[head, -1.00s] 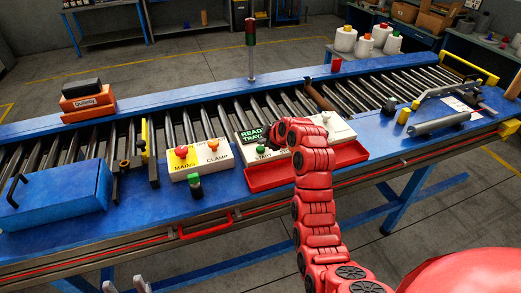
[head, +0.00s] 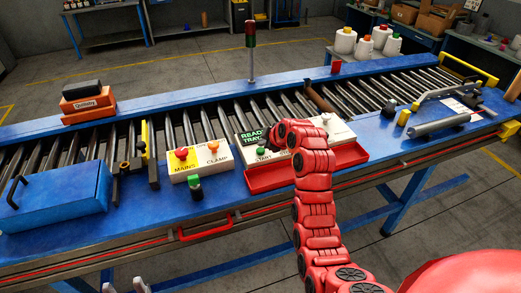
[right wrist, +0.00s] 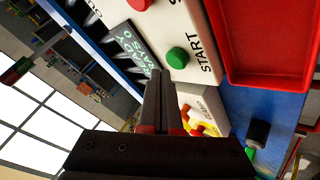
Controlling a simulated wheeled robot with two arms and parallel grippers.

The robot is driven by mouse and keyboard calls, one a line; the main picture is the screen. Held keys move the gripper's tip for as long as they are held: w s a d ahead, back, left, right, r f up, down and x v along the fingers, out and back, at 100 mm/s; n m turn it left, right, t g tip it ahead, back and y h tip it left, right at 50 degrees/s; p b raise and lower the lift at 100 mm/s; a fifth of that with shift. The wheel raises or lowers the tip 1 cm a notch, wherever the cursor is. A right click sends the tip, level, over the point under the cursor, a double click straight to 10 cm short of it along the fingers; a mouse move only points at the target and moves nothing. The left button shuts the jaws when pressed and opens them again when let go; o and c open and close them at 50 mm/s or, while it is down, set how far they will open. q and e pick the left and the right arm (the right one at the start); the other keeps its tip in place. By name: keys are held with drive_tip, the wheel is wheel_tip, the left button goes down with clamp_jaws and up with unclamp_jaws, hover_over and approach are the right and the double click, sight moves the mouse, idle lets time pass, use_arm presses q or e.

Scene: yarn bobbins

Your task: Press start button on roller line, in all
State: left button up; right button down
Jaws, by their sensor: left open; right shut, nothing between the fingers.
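The roller line (head: 215,118) has a pale control box with a green START button (head: 262,151) beside a "READY TRAY" sign (head: 251,136). In the right wrist view the START button (right wrist: 177,57) is green and round on the pale panel. My right gripper (right wrist: 160,76) is shut and empty, its fingertips close to the button; I cannot tell whether they touch it. In the head view my red right arm hides the right gripper and part of the box. My left gripper (head: 124,285) is open and empty at the bottom edge, away from the box.
A second box labelled MAINS and CLAMP (head: 200,160) stands left of the START box. A red tray (head: 340,158) lies in front of the START box. A green-topped black knob (head: 195,188) stands on the blue bench. A signal tower (head: 250,50) rises behind the rollers.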

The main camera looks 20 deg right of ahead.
idle(0.8)
drive_tip(key=shift+f+b, duration=0.4)
drive_tip(key=shift+b, duration=0.45)
